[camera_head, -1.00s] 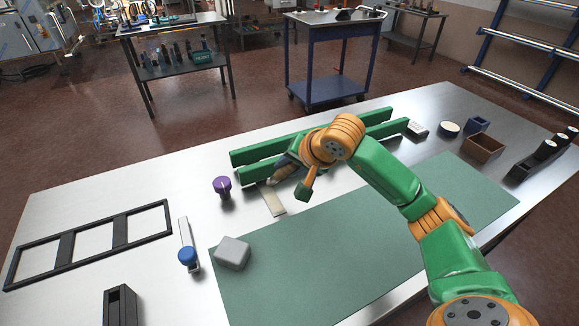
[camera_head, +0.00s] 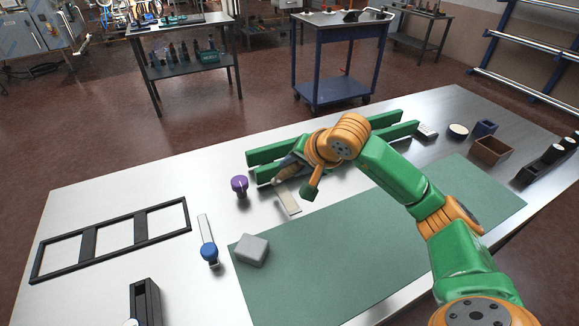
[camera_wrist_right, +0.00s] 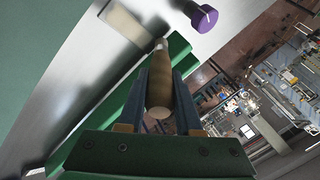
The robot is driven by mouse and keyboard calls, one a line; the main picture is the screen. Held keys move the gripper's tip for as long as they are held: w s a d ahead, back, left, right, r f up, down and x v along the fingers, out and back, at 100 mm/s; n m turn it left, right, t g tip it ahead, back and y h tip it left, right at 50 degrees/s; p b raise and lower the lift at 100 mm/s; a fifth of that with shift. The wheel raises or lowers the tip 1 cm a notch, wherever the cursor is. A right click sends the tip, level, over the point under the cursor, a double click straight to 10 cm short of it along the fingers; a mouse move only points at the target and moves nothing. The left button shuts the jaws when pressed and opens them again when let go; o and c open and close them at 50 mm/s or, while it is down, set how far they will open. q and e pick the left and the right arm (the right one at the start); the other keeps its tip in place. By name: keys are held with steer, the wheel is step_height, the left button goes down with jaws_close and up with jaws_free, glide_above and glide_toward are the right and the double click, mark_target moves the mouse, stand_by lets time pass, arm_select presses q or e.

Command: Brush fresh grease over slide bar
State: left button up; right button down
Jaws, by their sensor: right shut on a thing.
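My right gripper (camera_wrist_right: 160,100) is shut on a tan, tapered wooden handle (camera_wrist_right: 158,85) with a pale tip, likely the brush. In the head view the gripper (camera_head: 288,165) is partly hidden by its wrist and sits at the left part of two long parallel green bars (camera_head: 388,120), probably the slide bar. The tan handle (camera_head: 282,176) pokes out toward the front left. Whether its end touches a bar, I cannot tell. A green bar (camera_wrist_right: 178,46) passes behind the gripper in the wrist view. My left gripper is not in view.
A purple knob (camera_head: 239,185) and a cream strip (camera_head: 289,203) are close to the gripper. A grey block (camera_head: 252,250) lies on the green mat (camera_head: 330,260). A blue-ended tool (camera_head: 209,252) and black frame (camera_head: 90,243) lie left. Small boxes (camera_head: 492,147) stand right.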

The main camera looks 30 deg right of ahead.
steer(key=shift+d+r, duration=0.15)
steer(key=shift+r, duration=0.5)
steer(key=shift+r+p, duration=1.55)
steer(key=shift+r, duration=0.4)
steer(key=shift+f+b, duration=0.65)
steer(key=shift+b, duration=0.05)
steer(key=shift+r, duration=0.1)
